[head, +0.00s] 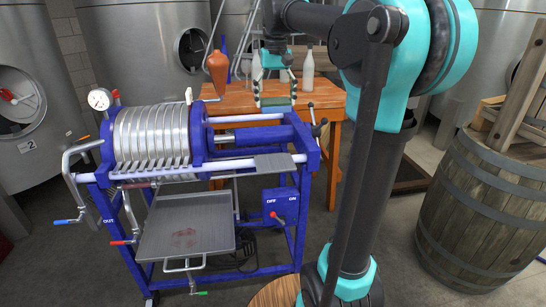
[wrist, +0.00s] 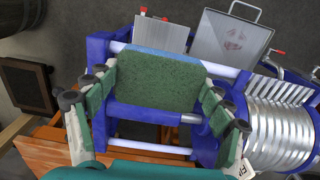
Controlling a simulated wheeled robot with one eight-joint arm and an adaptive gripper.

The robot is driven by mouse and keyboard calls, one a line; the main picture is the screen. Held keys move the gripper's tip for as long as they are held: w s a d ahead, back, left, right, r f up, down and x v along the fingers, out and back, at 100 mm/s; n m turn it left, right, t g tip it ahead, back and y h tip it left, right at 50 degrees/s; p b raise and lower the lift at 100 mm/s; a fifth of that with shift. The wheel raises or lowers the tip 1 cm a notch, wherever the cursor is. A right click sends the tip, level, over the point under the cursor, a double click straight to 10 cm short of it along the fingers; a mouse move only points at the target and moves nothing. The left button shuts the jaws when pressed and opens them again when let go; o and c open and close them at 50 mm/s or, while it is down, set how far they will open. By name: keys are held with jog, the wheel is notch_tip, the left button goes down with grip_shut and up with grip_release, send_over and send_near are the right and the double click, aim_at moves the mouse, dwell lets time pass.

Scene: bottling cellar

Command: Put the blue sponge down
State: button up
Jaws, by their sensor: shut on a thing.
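The blue sponge (wrist: 160,88) shows in the wrist view as a dark green scouring face with a blue edge along its far side. My gripper (wrist: 157,100) is shut on it, with the fingers at its left and right ends. In the head view my gripper (head: 276,78) is at the upper middle, in front of the wooden table (head: 232,103) and behind the blue filter press.
The blue filter press (head: 200,150) with silvery plates and a grey drip tray (head: 187,228) fills the centre-left. An orange-brown vessel (head: 217,68) and a pale bottle (head: 308,70) are at the table. A wooden barrel (head: 488,205) stands at right. Steel tanks line the back.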

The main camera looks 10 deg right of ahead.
notch_tip(320, 180, down, 20)
jog(key=shift+w+r, duration=0.1)
dwell(0.5)
jog(key=o, duration=1.2)
notch_tip(320, 180, up, 12)
jog(key=t, duration=0.2)
send_near(275, 163)
jog(key=s+d+f, duration=0.2)
jog(key=s+f, duration=0.8)
jog(key=s+d+f+t, duration=0.1)
jog(key=s+f, duration=0.3)
jog(key=s, duration=0.1)
jog(key=s+d+f+t, duration=0.1)
jog(key=s+f, duration=0.4)
jog(key=shift+f, duration=0.1)
